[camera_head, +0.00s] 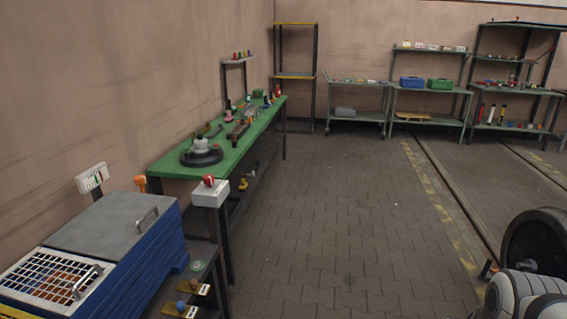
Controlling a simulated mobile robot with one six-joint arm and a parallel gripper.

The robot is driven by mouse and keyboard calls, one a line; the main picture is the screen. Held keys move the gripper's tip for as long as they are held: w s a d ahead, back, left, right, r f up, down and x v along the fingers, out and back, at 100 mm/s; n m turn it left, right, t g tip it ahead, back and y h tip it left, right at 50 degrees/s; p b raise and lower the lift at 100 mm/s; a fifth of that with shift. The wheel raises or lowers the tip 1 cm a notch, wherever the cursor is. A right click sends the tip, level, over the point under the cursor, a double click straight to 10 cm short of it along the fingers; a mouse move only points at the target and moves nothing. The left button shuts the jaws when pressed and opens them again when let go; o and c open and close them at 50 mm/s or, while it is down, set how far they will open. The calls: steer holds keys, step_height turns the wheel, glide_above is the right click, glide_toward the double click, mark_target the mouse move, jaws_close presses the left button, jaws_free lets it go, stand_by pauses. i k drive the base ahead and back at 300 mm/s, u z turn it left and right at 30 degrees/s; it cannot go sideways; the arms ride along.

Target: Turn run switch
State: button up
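A light grey box (211,194) with a red knob (209,180) on top stands at the near end of the green workbench. Below it, beside the blue cabinet, are two small yellow-and-white labelled plates, one with a brown knob (194,284) and one with a blue knob (181,306). A white panel (92,177) with small coloured marks stands behind the cabinet. I cannot read any label, so I cannot tell which of these is the run switch. My gripper is not in view; only a white and grey part of my arm shows at the lower right.
The blue cabinet (165,262) with a grey lid and white grille fills the lower left. The green workbench (232,152) carries tools and a round black part. A dark wheel (537,240) stands at right. The paved floor (330,220) between is clear.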

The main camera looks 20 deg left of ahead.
mark_target(208, 180)
steer(key=u, duration=0.3)
steer(key=i, duration=1.5)
steer(key=u, duration=1.35)
steer(key=i, duration=1.05)
steer(key=u, duration=0.8)
steer(key=i, duration=0.3)
steer(key=u, duration=0.25)
